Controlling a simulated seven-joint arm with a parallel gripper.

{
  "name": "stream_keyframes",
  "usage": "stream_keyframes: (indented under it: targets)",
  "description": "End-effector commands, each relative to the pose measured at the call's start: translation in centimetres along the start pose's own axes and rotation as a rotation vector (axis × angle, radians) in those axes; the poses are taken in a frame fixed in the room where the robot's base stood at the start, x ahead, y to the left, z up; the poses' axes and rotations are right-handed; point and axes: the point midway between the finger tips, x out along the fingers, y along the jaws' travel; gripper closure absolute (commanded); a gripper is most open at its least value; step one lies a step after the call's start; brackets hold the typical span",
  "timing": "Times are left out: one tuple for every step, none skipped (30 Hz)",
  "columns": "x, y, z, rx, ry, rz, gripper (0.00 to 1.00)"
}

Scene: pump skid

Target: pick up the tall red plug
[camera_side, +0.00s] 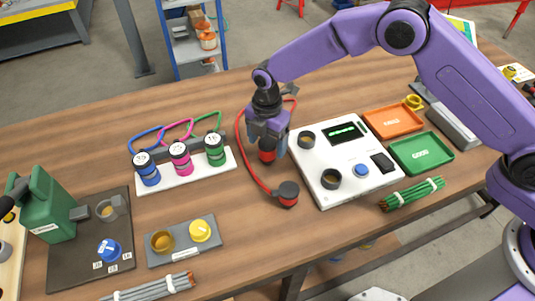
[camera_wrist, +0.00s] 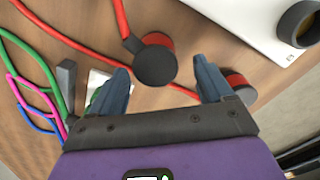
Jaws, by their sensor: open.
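A red plug with a dark cap (camera_wrist: 155,62) stands on the table, and a red cable runs from it. It appears to be the tall one. In the wrist view it lies between and slightly beyond the fingertips of my gripper (camera_wrist: 161,72). I cannot tell whether either finger touches it. In the side view my open gripper (camera_side: 268,147) points down over this plug, whose red body (camera_side: 267,156) shows low between the fingers; its top is hidden. A second, low red plug with a dark cap (camera_side: 288,194) stands nearer the front; in the wrist view (camera_wrist: 241,88) the right finger partly covers it.
A white console (camera_side: 352,203) with dark rings stands close to the right. A white rack (camera_side: 203,173) with blue, pink and green plugs stands to the left. The red cable (camera_side: 244,150) loops beside my gripper. Bare wood lies toward the front.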

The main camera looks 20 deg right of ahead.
Motion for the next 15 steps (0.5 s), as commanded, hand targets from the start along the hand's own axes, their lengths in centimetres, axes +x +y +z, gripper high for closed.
stream_keyframes:
  targets:
    - [0.3, 0.0, 0.0, 0.000, 0.000, -0.001, 0.20]
    - [0.4, 0.0, 0.0, 0.000, 0.000, -0.001, 0.20]
    - [0.6, 0.0, 0.0, 0.000, 0.000, -0.001, 0.20]
    - [0.8, 0.0, 0.0, 0.000, 0.000, -0.002, 0.20]
    - [1.1, 0.0, 0.1, 0.000, 0.000, -0.002, 0.20]
    - [1.5, 0.1, 0.1, 0.000, 0.000, -0.002, 0.20]
    - [1.9, 0.1, 0.2, 0.000, 0.000, -0.002, 0.20]
    - [2.4, 0.2, 0.2, 0.000, 0.000, -0.002, 0.20]
    - [3.0, 0.3, 0.2, 0.000, 0.000, -0.003, 0.20]
    - [3.4, 0.3, 0.3, 0.000, 0.000, -0.003, 0.20]
    - [3.8, 0.4, 0.3, -0.001, 0.000, -0.003, 0.20]
    - [4.3, 0.3, 0.3, -0.001, 0.000, -0.002, 0.20]
    - [4.6, 0.4, 0.3, -0.001, 0.000, -0.001, 0.20]
    - [4.9, 0.4, 0.3, -0.001, 0.000, -0.001, 0.20]
    - [5.2, 0.3, 0.3, -0.001, 0.000, -0.002, 0.20]
